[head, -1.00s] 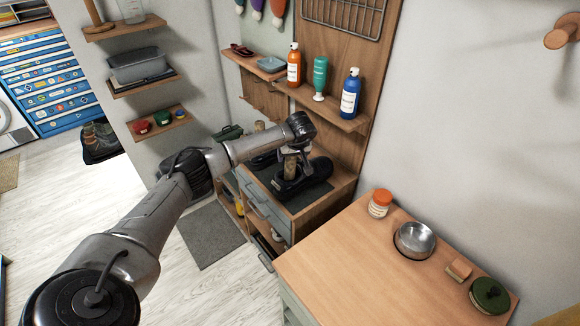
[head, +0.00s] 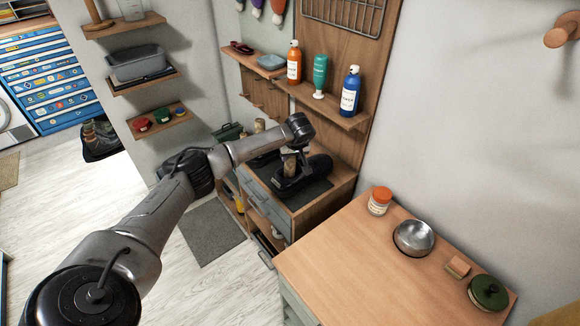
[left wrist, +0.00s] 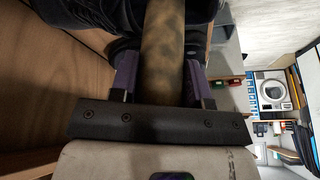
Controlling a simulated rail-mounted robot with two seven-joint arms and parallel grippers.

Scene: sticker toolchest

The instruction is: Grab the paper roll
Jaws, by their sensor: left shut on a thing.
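The paper roll (left wrist: 163,45) is a brown, mottled cylinder that stands between the fingers of my left gripper (left wrist: 160,80) in the left wrist view. The two purple-grey fingers close on its sides. In the head view the roll (head: 289,163) shows as a small tan upright piece below my left wrist, above a wooden drawer cabinet (head: 258,190). It is partly hidden by my arm, and I cannot tell whether its base touches the cabinet top. My right gripper is in neither view.
Dark shoe-like items (head: 312,178) lie on the cabinet top close to the roll. A shelf above holds an orange bottle (head: 294,66), a teal bottle (head: 320,74) and a blue bottle (head: 350,94). The wooden counter (head: 345,262) at front right is mostly clear.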

